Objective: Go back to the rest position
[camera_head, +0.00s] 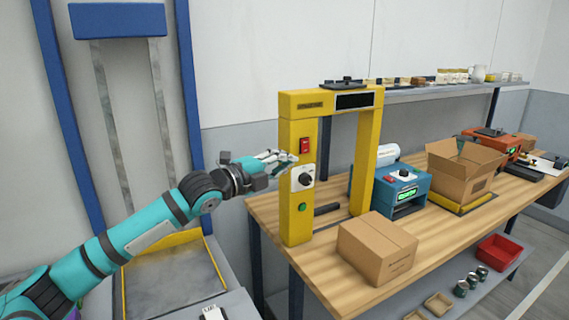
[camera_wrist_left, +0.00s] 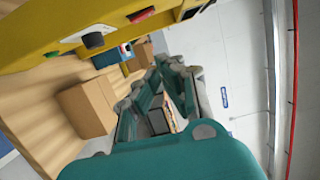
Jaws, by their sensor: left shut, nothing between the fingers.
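My left arm reaches in from the left in the head view, and its gripper (camera_head: 290,158) is shut and empty. The gripper is at the left post of the yellow frame (camera_head: 297,225), near the red switch (camera_head: 304,146) and the black knob (camera_head: 305,179). I cannot tell whether the fingers touch the post. A green button (camera_head: 302,208) sits lower on the post. In the left wrist view the yellow frame (camera_wrist_left: 40,45) fills the upper left, with the black knob (camera_wrist_left: 93,40) on it. My right gripper is not in view.
The wooden bench (camera_head: 330,288) carries a closed cardboard box (camera_head: 375,250), a teal device (camera_head: 405,190), an open carton (camera_head: 465,170) and an orange device (camera_head: 490,143). A red bin (camera_head: 498,252) sits on the lower shelf.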

